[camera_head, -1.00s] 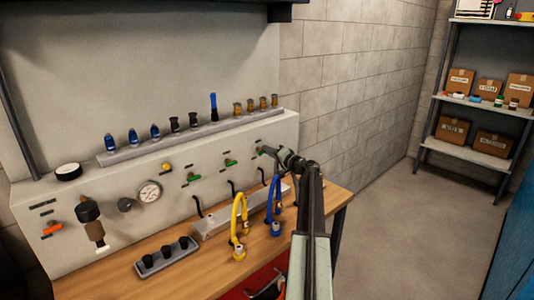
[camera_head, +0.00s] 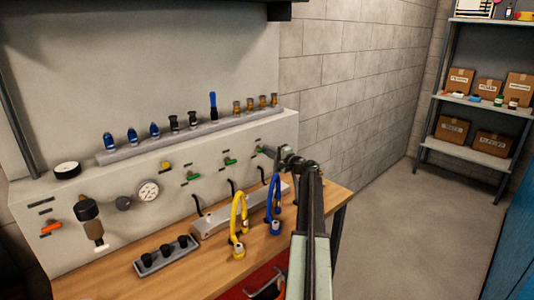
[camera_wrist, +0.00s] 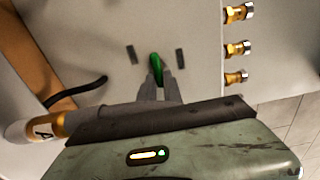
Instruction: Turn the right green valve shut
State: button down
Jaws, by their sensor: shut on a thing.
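The right green valve (camera_head: 260,149) is on the slanted pale panel, at its right end. My gripper (camera_head: 268,152) reaches it from the right and partly hides it. In the wrist view the valve's green handle (camera_wrist: 156,64) lies between the fingertips of my gripper (camera_wrist: 157,80), which are shut on it. The handle points nearly straight up in that picture, between two dark label strips. Two other green valves, the middle one (camera_head: 230,161) and the left one (camera_head: 192,177), sit further left on the panel.
Brass fittings (camera_wrist: 236,48) stand on the ledge near the valve. A black hooked pipe (camera_wrist: 75,92) juts out nearby. Blue (camera_head: 274,205) and yellow (camera_head: 238,225) hoses stand on the wooden bench (camera_head: 200,275) below. The floor to the right is clear.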

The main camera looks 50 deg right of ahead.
jog(key=shift+w, duration=0.1)
jog(key=c, duration=1.5)
grip_release()
jog(key=shift+o, duration=0.2)
jog(key=s, duration=0.7)
jog(key=shift+s+a, duration=0.3)
jog(key=shift+s, duration=0.1)
